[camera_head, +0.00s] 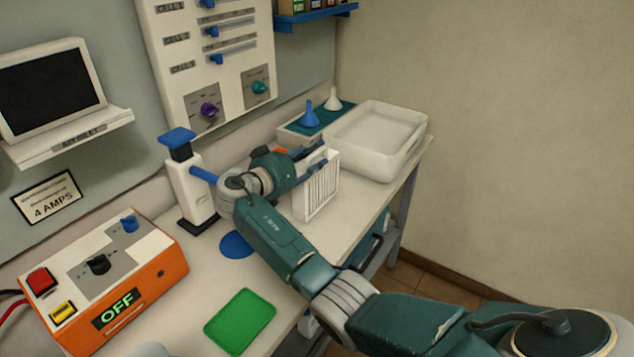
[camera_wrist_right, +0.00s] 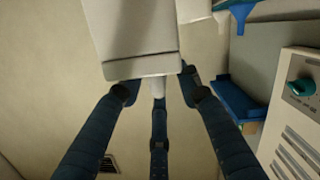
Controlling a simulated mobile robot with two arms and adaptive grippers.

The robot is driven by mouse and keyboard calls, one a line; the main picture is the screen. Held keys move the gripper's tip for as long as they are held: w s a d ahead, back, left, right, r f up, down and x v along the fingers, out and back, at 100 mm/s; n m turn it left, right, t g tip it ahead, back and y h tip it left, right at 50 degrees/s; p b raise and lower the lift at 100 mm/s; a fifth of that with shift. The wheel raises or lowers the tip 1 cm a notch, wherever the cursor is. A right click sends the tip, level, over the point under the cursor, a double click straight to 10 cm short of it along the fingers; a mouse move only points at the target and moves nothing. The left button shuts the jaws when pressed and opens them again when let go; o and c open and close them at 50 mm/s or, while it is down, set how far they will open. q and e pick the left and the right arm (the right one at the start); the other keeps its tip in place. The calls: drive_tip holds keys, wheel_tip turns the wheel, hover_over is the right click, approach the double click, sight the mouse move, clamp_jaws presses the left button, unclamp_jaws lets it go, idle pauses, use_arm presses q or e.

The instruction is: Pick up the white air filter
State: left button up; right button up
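The white air filter (camera_head: 318,187) is a boxy block with a slatted face, upright at the back of the bench in the head view. Its plain pale side (camera_wrist_right: 132,40) fills the upper middle of the right wrist view. My right gripper (camera_head: 312,154) is at the filter's top, its dark blue fingers partly hidden behind it. In the right wrist view the fingers (camera_wrist_right: 158,92) converge at the filter's edge, tips partly hidden. I cannot tell whether they grip it, or whether the filter's base touches the bench. My left gripper is not seen.
A white tray (camera_head: 418,152) stands behind the filter, beside a box with blue and white funnels (camera_head: 310,115). A white post with a blue top (camera_head: 178,138) stands left. An orange power unit (camera_head: 148,300), a green mat (camera_head: 240,322) and a blue disc (camera_head: 237,246) are nearer.

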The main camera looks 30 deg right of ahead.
drive_tip(key=shift+a, duration=0.15)
drive_tip(key=shift+c, duration=0.7)
clamp_jaws()
drive_tip(key=shift+r, duration=0.25)
